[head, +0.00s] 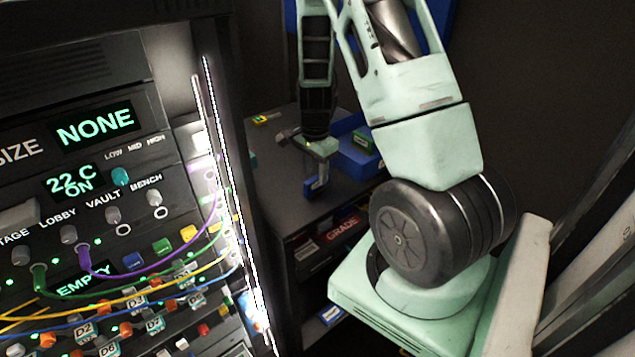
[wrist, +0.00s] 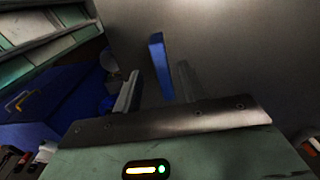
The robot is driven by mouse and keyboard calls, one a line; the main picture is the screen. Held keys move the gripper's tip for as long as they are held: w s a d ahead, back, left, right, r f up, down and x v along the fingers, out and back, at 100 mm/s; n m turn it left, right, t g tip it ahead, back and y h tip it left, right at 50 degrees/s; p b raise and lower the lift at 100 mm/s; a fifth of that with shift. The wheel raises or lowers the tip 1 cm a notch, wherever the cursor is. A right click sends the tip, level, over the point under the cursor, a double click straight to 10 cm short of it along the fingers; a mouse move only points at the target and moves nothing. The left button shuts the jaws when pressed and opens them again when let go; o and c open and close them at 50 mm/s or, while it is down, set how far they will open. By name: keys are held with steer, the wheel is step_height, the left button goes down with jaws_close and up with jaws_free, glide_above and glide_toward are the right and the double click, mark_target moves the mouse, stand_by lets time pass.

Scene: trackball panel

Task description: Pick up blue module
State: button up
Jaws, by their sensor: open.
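My gripper (head: 317,178) reaches over the dark cabinet top beside the panel, with its fingers open. The blue module (head: 312,188) shows as a small blue block at the fingertips in the head view, partly hidden by the fingers. In the wrist view the blue module (wrist: 160,66) stands as a narrow blue block just beyond the gap between the two fingers of my gripper (wrist: 156,88). I cannot tell whether either finger touches it.
A blue bin (head: 355,160) stands right of my gripper, with a green module (head: 362,141) at it. Another small green-and-yellow piece (head: 262,119) lies at the back left of the cabinet top (head: 280,160). The cabled panel (head: 110,200) fills the left.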

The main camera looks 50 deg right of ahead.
mark_target(315, 178)
steer(key=shift+w+d+f+p, duration=0.1)
steer(key=shift+f+p, duration=0.45)
steer(key=shift+f, duration=0.65)
steer(key=shift+w+f+p, duration=0.1)
steer(key=shift+f+p, duration=0.45)
steer(key=shift+f, duration=0.65)
jaws_close()
